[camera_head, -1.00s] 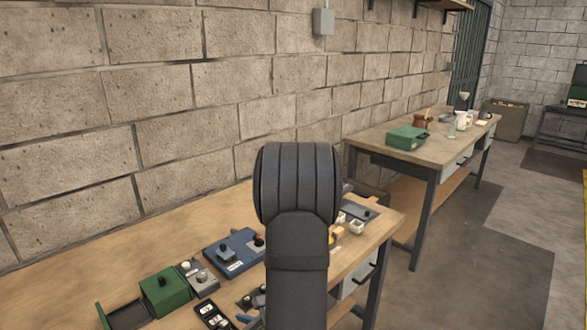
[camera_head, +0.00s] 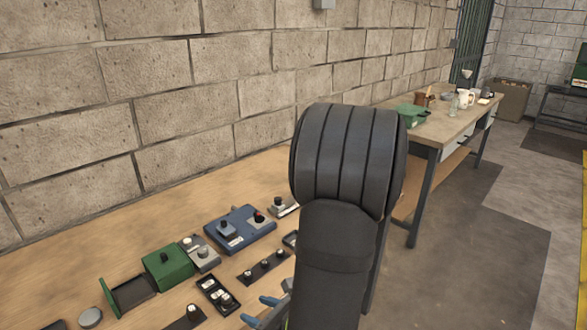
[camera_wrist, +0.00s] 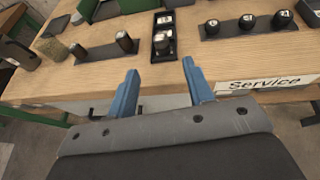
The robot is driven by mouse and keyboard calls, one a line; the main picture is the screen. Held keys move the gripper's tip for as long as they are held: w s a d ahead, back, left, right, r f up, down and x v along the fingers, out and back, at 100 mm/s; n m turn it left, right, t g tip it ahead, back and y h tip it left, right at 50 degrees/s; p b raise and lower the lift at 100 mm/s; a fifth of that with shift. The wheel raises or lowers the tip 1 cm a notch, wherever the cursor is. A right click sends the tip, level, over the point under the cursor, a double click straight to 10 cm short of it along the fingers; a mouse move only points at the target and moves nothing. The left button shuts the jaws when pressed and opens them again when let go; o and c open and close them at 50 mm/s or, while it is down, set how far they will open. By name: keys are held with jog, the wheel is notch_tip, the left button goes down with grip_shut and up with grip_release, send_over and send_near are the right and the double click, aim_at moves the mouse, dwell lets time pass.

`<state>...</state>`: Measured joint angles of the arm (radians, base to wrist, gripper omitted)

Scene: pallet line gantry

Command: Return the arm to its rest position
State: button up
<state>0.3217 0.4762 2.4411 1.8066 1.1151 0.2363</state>
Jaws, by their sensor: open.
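My gripper (camera_wrist: 160,92) shows in the wrist view as two blue fingers spread apart with nothing between them. It is over the front edge of the near workbench (camera_wrist: 180,72), beside a label reading "Service". In the head view my gripper (camera_head: 262,312) shows only in part at the bottom, with its blue fingers over the bench front. My dark arm covers the right end of that bench.
The bench holds a green box (camera_head: 168,269), a blue control box (camera_head: 240,229), a grey switch box (camera_head: 202,256) and strips of black knobs (camera_head: 263,266). A block wall (camera_head: 200,100) stands behind. A second bench (camera_head: 450,125) stands to the right, beyond open floor (camera_head: 460,240).

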aim_at(226, 298)
jog(key=x, duration=1.1)
jog(key=shift+a+f, duration=0.1)
jog(key=shift+w, duration=0.1)
jog(key=r, duration=0.4)
jog(key=shift+d+r, duration=0.2)
jog(key=d+r, duration=0.6)
jog(key=d, duration=0.2)
jog(key=shift+d+r, duration=0.4)
dwell(0.3)
